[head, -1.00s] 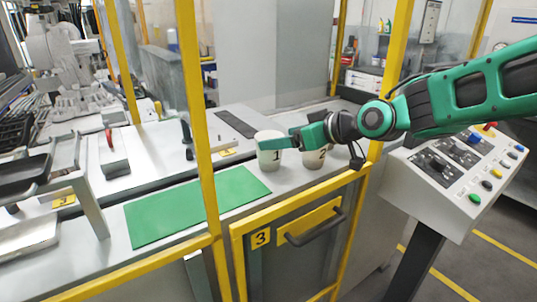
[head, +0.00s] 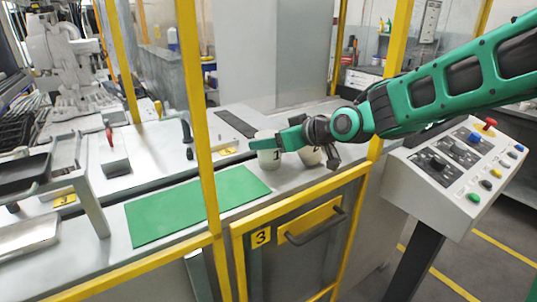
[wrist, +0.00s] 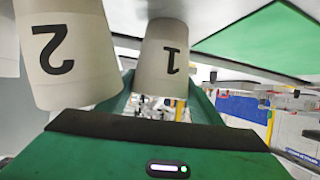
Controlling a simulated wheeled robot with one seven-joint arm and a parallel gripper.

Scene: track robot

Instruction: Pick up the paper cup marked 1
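The paper cup marked 1 (head: 268,158) is white and stands upright on the grey counter (head: 180,187). In the wrist view, cup 1 (wrist: 163,55) is ahead of my gripper, in line with the gap between its green fingers. My gripper (head: 289,138) comes in from the right at the height of the cup's upper part, and a finger covers part of cup 1 in the head view. The fingers look apart; whether they touch the cup is unclear. The paper cup marked 2 (head: 312,157) stands just right of cup 1, partly hidden by my gripper; it also shows in the wrist view (wrist: 65,55).
A green mat (head: 197,205) lies on the counter, left of the cups. A yellow frame post (head: 197,110) stands left and another (head: 387,90) right. A control box with buttons (head: 462,172) stands at the right. A yellow-framed door (head: 300,240) is below the counter.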

